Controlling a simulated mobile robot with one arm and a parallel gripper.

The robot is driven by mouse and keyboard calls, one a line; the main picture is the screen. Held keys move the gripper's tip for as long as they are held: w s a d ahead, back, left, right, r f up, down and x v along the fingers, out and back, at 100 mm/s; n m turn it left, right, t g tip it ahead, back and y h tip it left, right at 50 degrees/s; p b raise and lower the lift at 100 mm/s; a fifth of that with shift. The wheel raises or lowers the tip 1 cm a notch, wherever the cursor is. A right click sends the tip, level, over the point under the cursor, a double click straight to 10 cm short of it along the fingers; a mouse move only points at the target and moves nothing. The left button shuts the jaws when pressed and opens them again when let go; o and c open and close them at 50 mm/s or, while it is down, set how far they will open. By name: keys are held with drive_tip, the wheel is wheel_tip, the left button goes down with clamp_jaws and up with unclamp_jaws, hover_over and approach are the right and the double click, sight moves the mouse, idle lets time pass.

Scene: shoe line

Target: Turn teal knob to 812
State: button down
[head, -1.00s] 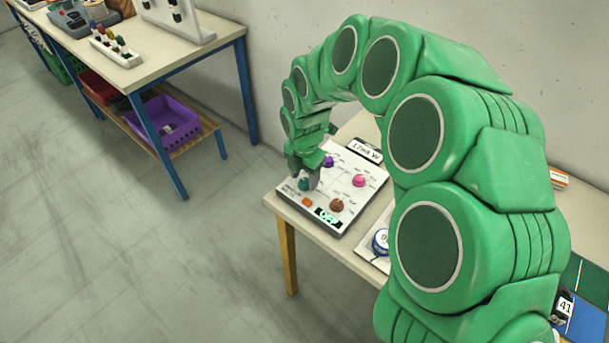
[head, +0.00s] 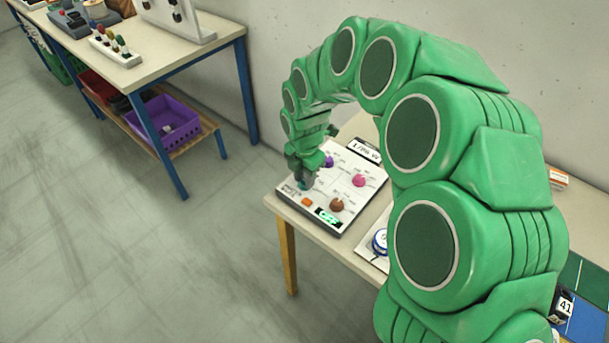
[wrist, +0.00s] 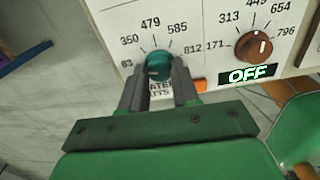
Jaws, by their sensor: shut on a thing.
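The teal knob (wrist: 158,62) is on a white panel (wrist: 112,24), with 83, 350, 479, 585 and 812 printed around it from left to right. My gripper (wrist: 159,80) is shut on the knob, one finger on each side; in the head view my gripper (head: 302,180) is down at the panel's left part. The 812 label (wrist: 193,49) is right of the knob. A small pale mark shows on the knob, but I cannot tell for sure which number it points to. The fingers hide the knob's lower sides and part of the lettering below it.
A brown knob (wrist: 254,46), an OFF display (wrist: 249,74) and an orange button (wrist: 200,85) are close on the right. Pink (head: 359,181) and purple (head: 328,161) knobs are on the same panel. The panel lies near the table's (head: 352,246) left end.

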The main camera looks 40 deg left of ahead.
drive_tip(key=m, duration=0.3)
drive_tip(key=shift+m, duration=0.3)
drive_tip(key=m, duration=0.4)
drive_tip(key=shift+m, duration=0.3)
drive_tip(key=m, duration=0.3)
drive_tip(key=shift+m, duration=0.3)
drive_tip(key=m, duration=0.3)
drive_tip(key=shift+m, duration=0.4)
drive_tip(key=m, duration=1.1)
drive_tip(key=shift+m, duration=1.8)
